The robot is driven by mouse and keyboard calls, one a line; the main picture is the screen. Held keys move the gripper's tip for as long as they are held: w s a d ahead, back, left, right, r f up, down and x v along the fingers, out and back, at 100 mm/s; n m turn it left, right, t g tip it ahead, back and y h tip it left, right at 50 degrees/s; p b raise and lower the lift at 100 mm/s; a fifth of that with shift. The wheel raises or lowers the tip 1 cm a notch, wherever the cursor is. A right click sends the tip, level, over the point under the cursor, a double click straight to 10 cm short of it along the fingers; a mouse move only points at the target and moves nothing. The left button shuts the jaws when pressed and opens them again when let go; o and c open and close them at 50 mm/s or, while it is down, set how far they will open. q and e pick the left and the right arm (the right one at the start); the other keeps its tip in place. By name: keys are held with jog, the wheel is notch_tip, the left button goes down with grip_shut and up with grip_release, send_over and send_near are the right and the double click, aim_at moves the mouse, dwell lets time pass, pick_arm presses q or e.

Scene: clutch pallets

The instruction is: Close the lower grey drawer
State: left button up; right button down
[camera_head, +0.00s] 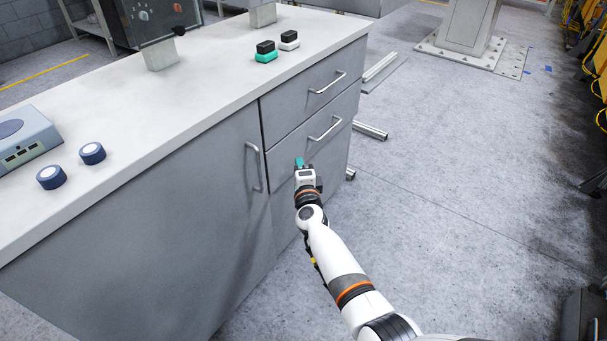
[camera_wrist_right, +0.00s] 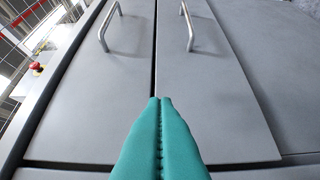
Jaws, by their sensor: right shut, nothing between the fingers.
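The lower grey drawer (camera_head: 290,161) is in the right part of the cabinet front, with a bar handle (camera_head: 325,128). Its front looks flush or nearly flush with the cabinet; a small gap cannot be ruled out. In the right wrist view, the lower drawer (camera_wrist_right: 225,110) is the right-hand panel with its handle (camera_wrist_right: 187,27). My right gripper (camera_head: 299,163) is shut and empty, with teal fingers in front of the lower drawer, left of and below its handle. In the right wrist view the fingertips (camera_wrist_right: 160,98) overlap the seam between the drawers; contact cannot be told. My left gripper is not in view.
The upper drawer (camera_head: 288,112) above looks shut. A cabinet door (camera_head: 215,190) with a vertical handle is to the left. Small switches (camera_head: 265,51), knobs (camera_head: 92,153) and a blue-grey device (camera_head: 22,138) stand on the worktop (camera_head: 180,105). The floor (camera_head: 450,200) to the right is mostly clear.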

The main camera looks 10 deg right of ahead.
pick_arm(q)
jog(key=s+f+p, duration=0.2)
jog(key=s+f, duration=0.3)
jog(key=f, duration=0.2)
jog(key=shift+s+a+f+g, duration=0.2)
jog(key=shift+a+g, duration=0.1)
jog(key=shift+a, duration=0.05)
pick_arm(e)
jog(key=s, duration=0.5)
jog(key=shift+s+a+f, duration=0.1)
jog(key=shift+a, duration=0.15)
